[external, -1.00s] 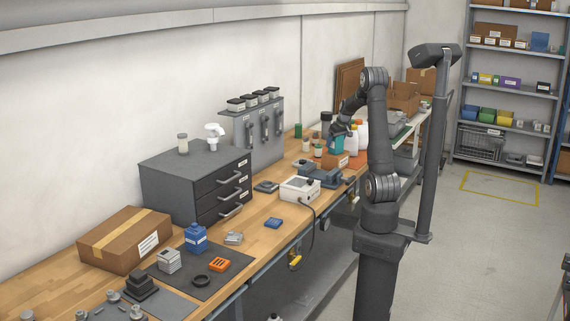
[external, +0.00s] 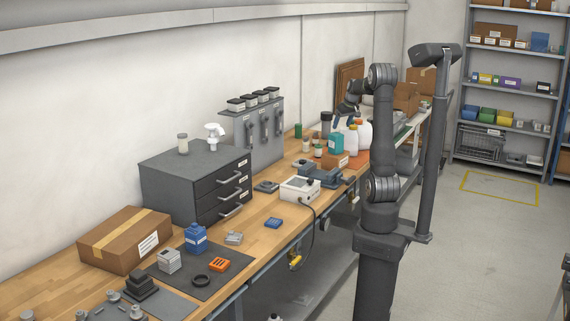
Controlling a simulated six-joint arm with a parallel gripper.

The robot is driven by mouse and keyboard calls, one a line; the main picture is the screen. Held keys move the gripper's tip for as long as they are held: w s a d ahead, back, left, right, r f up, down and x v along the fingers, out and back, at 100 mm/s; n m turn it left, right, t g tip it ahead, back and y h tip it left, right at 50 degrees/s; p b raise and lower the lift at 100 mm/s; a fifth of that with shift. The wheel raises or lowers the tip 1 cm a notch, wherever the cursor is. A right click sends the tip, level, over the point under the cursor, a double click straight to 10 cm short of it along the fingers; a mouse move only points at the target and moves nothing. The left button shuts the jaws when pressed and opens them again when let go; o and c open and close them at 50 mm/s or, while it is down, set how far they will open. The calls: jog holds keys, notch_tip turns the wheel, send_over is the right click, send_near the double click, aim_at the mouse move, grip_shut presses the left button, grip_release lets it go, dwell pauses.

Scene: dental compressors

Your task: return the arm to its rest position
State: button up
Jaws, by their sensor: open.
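My gripper (external: 343,122) hangs above the far part of the workbench, fingers pointing down and a little left. It is open and shows nothing between its fingers, though it is small in this view. A teal container (external: 336,144) stands on the bench just below the gripper, apart from it. My arm rises from its column to the right of the bench and bends over toward the bench at the top.
White bottles (external: 358,137) with orange caps stand right of the teal container. A dark bottle (external: 326,124) is close on its left. A white device (external: 300,189), a grey drawer cabinet (external: 205,180) and a cardboard box (external: 125,240) occupy the nearer bench (external: 262,238).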

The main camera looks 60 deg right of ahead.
aim_at(336, 134)
jog(key=x, duration=1.2)
jog(key=shift+f, duration=0.15)
notch_tip(336, 134, up, 2)
jog(key=shift+r, duration=0.95)
